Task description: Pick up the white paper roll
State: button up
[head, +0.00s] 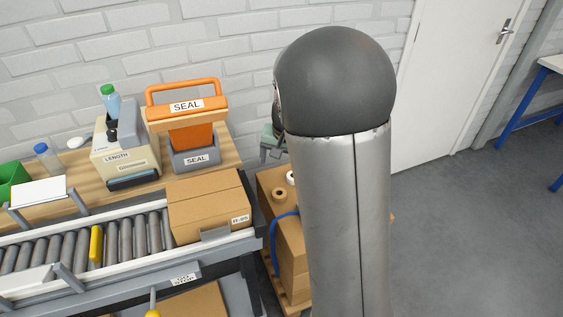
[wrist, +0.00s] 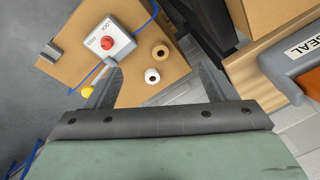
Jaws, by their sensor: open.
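The white paper roll (wrist: 152,76) stands on a cardboard box top (wrist: 130,92), beside a tan roll (wrist: 160,51), in the wrist view. In the head view the white roll (head: 290,178) is partly hidden behind my arm, with the tan roll (head: 279,194) nearer. My gripper (wrist: 159,74) is open, its fingers to either side of the white roll in the wrist picture, with nothing held. In the head view my gripper (head: 272,152) shows beside my arm, above the box; most of it is hidden.
A control box with a red button (wrist: 107,42), a yellow-knobbed lever (wrist: 88,91) and a blue cable share the box top. In the head view a roller conveyor (head: 75,248) with a carton (head: 208,208) and an orange-handled sealer (head: 187,108) stand left. Open floor lies right.

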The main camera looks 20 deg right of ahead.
jog(key=w+d+f+h+b, duration=0.1)
jog(key=w+d+f, duration=0.2)
jog(key=w+f, duration=0.3)
jog(key=w+d+f+m+h+b, duration=0.1)
jog(key=w+d+f+b, duration=0.1)
jog(key=w+d+f, duration=0.2)
jog(key=w+d+f+m+t+h+b, duration=0.1)
jog(key=w+d+f, duration=0.2)
jog(key=w+f, duration=0.6)
jog(key=shift+w+d+f+h, duration=0.1)
jog(key=shift+d+f+h, duration=0.05)
jog(key=shift+f, duration=1.05)
jog(key=shift+w+d+f+h, duration=0.1)
jog(key=shift+f, duration=1.1)
jog(key=shift+w+d+f+h, duration=0.1)
jog(key=shift+d+f+h, duration=0.05)
jog(key=shift+f, duration=1.05)
jog(key=shift+d+x, duration=0.15)
jog(key=shift+x, duration=1.45)
jog(key=shift+d+x, duration=0.15)
jog(key=shift+x, duration=1.4)
jog(key=c, duration=1.1)
